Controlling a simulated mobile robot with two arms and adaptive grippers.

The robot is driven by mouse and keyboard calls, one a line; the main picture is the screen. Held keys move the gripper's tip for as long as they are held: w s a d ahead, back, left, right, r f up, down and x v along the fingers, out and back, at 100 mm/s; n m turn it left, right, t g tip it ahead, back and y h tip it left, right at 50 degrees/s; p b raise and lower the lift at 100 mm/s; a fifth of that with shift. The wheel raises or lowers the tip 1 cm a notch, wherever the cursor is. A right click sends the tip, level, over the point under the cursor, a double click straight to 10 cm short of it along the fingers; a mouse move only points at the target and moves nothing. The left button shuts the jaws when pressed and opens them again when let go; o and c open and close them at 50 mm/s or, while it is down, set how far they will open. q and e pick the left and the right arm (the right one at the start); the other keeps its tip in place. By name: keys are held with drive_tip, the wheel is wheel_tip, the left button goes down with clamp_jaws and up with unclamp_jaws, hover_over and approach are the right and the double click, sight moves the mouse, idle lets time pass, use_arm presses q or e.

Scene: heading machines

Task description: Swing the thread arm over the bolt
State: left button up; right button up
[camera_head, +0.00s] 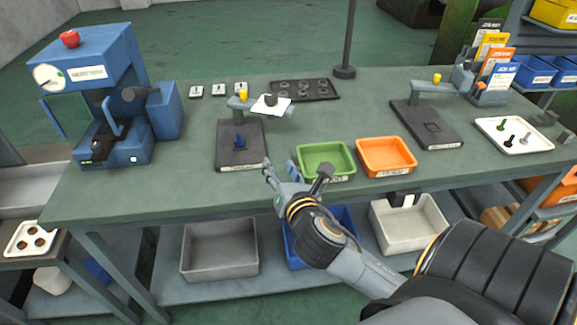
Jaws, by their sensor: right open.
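A dark fixture plate (224,155) lies on the bench left of centre, with a small dark blue piece, seemingly the bolt (240,143), standing on it. At its back, a grey swing arm (236,103) with a yellow knob (243,94) points right, its white end plate off to the right of the bolt. A similar fixture plate (421,122) at the right has its own grey arm (447,87) with a yellow knob; I cannot tell which is the thread arm. My right gripper (296,172) is open, in front and right of the left fixture, apart from both arms. My left gripper is out of view.
A blue press (100,90) stands at the left. A white tray with several bolts (540,144) lies at the right. A dark post (348,40) rises at the back edge.

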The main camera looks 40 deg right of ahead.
drive_tip(key=shift+s+a+f+m+g, duration=0.1)
drive_tip(key=shift+s+f+m+g, duration=0.15)
drive_tip(key=shift+f+m, duration=0.3)
drive_tip(key=shift+s+f+m+g, duration=0.2)
drive_tip(key=shift+f+m+g, duration=0.05)
drive_tip(key=shift+f+m, duration=0.3)
